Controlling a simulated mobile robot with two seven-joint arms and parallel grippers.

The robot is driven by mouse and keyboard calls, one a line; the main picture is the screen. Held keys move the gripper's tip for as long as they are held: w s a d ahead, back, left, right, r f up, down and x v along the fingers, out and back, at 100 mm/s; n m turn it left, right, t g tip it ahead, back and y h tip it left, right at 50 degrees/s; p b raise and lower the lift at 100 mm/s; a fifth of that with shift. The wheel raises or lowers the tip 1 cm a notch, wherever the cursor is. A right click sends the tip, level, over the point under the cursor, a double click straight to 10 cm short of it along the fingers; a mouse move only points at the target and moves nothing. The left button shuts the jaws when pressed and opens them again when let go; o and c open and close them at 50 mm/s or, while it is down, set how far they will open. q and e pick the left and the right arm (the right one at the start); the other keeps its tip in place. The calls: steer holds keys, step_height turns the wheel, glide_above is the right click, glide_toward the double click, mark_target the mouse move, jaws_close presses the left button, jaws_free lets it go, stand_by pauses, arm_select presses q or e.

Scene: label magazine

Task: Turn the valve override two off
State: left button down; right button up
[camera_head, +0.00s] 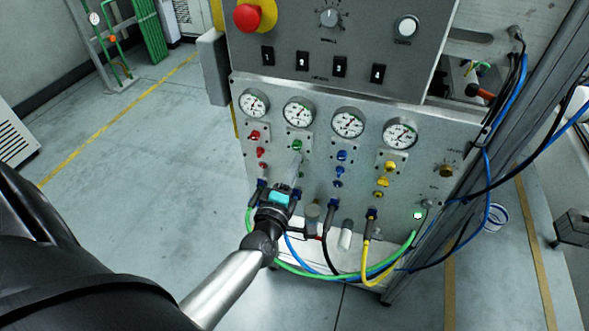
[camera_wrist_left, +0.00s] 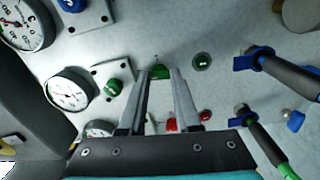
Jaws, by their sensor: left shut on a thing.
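The second column of the valve panel carries green parts under its gauge (camera_head: 298,113). Its upper green knob (camera_head: 297,145) shows just above my fingers in the head view, and in the left wrist view this knob (camera_wrist_left: 113,88) sits on a small plate, apart from the fingers. My left gripper (camera_head: 297,168) reaches up to the panel in this column. In the left wrist view my left gripper (camera_wrist_left: 162,73) is shut on a lower green knob (camera_wrist_left: 160,72) between its fingertips. The fingers hide much of that knob. I cannot read its setting. My right gripper is out of view.
Red knobs (camera_head: 260,152) stand left of my fingers, blue knobs (camera_head: 341,170) and yellow knobs (camera_head: 384,181) right. Hoses (camera_head: 367,245) hang below the panel. Numbered black switches (camera_head: 302,61) and a red emergency button (camera_head: 248,17) are above. Open floor (camera_head: 140,150) lies left.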

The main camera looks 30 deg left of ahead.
arm_select(q)
steer(key=shift+n, duration=0.6)
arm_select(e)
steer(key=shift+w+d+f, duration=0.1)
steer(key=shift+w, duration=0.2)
arm_select(q)
steer(key=shift+n, duration=0.3)
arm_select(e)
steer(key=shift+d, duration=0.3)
arm_select(q)
steer(key=c, duration=0.6)
jaws_free()
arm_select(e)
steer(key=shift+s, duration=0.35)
arm_select(q)
steer(key=p+v, duration=0.1)
steer(key=v, duration=1.4)
steer(key=shift+s, duration=0.2)
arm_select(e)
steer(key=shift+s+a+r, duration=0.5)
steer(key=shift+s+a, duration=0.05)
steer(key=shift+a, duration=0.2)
arm_select(q)
steer(key=shift+a, duration=0.1)
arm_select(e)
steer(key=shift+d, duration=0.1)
